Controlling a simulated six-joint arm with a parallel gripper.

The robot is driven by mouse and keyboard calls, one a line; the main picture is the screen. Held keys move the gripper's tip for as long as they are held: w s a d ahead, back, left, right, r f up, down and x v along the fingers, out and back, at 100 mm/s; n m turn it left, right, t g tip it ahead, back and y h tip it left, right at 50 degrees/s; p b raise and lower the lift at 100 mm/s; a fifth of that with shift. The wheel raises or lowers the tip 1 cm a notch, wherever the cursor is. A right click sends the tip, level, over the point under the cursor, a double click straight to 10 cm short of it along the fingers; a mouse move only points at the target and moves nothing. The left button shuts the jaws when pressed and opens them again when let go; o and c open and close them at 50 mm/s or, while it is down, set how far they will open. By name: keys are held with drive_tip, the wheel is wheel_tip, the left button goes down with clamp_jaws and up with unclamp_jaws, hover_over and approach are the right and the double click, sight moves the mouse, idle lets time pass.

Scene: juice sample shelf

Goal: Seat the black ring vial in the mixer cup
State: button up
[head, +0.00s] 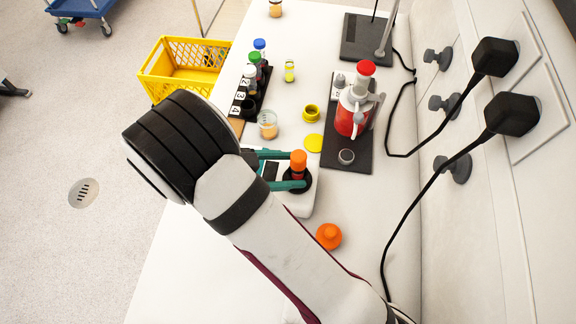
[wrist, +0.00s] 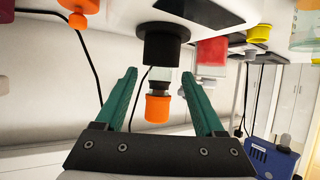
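The vial with an orange cap (head: 298,157) stands upright in the black mixer cup (head: 304,184) on the white mixer. In the wrist view, which is upside down, a dark band (wrist: 158,88) shows by its cap (wrist: 157,109), and its clear part meets the mouth of the black cup (wrist: 162,45). Its lower end is hidden in the cup, so I cannot tell how deep it sits. My gripper (head: 297,169) is open, with one teal finger on each side of the vial. In the wrist view gaps show between both fingers (wrist: 159,77) and the vial.
A black numbered rack (head: 243,103) holds vials with blue, green and white caps. A red-filled juicer (head: 350,117) stands on a dark mat behind the mixer. A jar (head: 268,125), yellow lid (head: 313,143) and orange object (head: 328,236) are nearby. A yellow crate (head: 165,75) stands at left.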

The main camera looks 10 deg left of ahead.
drive_tip(key=shift+a, duration=0.1)
idle(0.3)
drive_tip(key=v, duration=1.6)
drive_tip(key=w+d+r+n+g+y, duration=0.1)
drive_tip(key=d+r+n+g+y, duration=0.2)
drive_tip(key=d, duration=0.6)
drive_tip(key=d+r+n+g+y, duration=0.1)
drive_tip(key=d+r+g, duration=0.3)
drive_tip(key=d, duration=0.6)
drive_tip(key=s+d+f+n+t+y, duration=0.1)
drive_tip(key=s+d+f+n+y, duration=0.1)
drive_tip(key=s+d+y, duration=0.4)
drive_tip(key=s+n+y, duration=0.1)
drive_tip(key=s+y, duration=0.2)
drive_tip(key=s, duration=0.1)
drive_tip(key=shift+d+f, duration=0.25)
drive_tip(key=shift+d, duration=0.1)
